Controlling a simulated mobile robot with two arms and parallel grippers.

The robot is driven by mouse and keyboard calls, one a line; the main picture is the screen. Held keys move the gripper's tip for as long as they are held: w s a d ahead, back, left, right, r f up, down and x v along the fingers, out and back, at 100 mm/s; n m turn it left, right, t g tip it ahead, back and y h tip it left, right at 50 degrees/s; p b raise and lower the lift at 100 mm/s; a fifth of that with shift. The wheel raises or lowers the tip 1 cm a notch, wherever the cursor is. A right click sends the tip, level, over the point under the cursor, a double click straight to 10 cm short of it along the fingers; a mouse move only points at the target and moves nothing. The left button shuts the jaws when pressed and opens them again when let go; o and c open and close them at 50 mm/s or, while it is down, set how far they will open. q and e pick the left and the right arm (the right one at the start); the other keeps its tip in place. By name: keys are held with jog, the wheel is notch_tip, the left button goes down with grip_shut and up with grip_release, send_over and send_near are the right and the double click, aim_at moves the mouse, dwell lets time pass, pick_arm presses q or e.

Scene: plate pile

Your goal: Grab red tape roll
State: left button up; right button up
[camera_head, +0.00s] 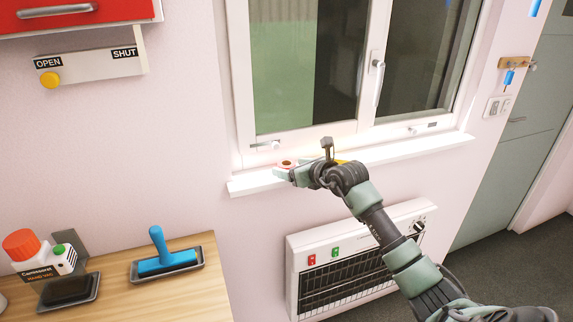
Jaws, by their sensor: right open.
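The red tape roll (287,163) lies on the white window sill, near the left part of the window. It looks small from here, and its near side is partly covered by my gripper. My right gripper (284,173) reaches in from the lower right, with its pale fingertips at the near side of the roll. The jaws are open. I cannot tell whether a finger touches the roll. My left gripper is not in view.
The window sill (245,187) runs under a closed window with a handle (378,75). A white heater (300,272) hangs below it. A yellow item lies behind my wrist.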

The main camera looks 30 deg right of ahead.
aim_at(287, 166)
jog(key=shift+x, duration=1.55)
jog(key=shift+s, duration=0.1)
jog(key=shift+c, duration=0.6)
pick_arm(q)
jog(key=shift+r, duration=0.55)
pick_arm(e)
jog(key=c, duration=1.3)
